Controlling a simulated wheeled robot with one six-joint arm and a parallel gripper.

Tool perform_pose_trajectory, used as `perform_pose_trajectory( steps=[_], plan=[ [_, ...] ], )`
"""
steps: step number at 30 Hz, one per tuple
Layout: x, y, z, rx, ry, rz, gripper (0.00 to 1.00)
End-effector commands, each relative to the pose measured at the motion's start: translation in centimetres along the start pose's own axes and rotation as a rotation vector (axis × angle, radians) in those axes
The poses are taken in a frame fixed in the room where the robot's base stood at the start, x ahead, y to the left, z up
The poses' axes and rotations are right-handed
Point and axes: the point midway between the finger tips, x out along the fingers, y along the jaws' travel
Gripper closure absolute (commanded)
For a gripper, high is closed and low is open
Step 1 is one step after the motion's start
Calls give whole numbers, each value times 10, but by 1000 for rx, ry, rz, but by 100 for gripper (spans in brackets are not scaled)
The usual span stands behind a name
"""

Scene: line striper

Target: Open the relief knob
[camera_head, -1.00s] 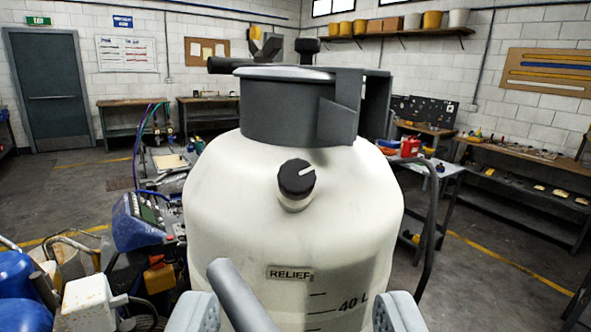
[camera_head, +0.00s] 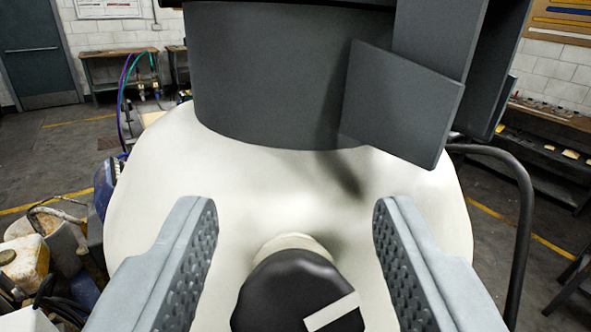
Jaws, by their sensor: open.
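The relief knob (camera_head: 285,290) is black and round with a white pointer line, which points to the lower left to upper right across its right side. It sits on a pale boss on the white tank (camera_head: 150,190), low in the middle of the view. My gripper (camera_head: 295,225) is open, with one ridged finger on each side of the knob. A gap shows between each finger and the knob, and nothing is held. The RELIEF label is out of view, and the knob's lower edge is cut off.
A dark grey collar (camera_head: 270,75) with a jutting plate (camera_head: 400,105) rises just above the knob. A black tube (camera_head: 522,220) curves down at the right. Workbenches line the walls behind.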

Motion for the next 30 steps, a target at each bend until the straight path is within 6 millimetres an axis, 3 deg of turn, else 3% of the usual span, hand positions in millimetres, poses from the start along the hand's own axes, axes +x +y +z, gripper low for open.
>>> perform_pose_trajectory(
  steps=[13, 20, 30],
  plan=[
    [9, 0, 0, 0, 1, 0, 52],
    [9, 0, 0, 0, 1, 0, 95],
    [9, 0, 0, 32, -1, 27, 96]
  ],
)
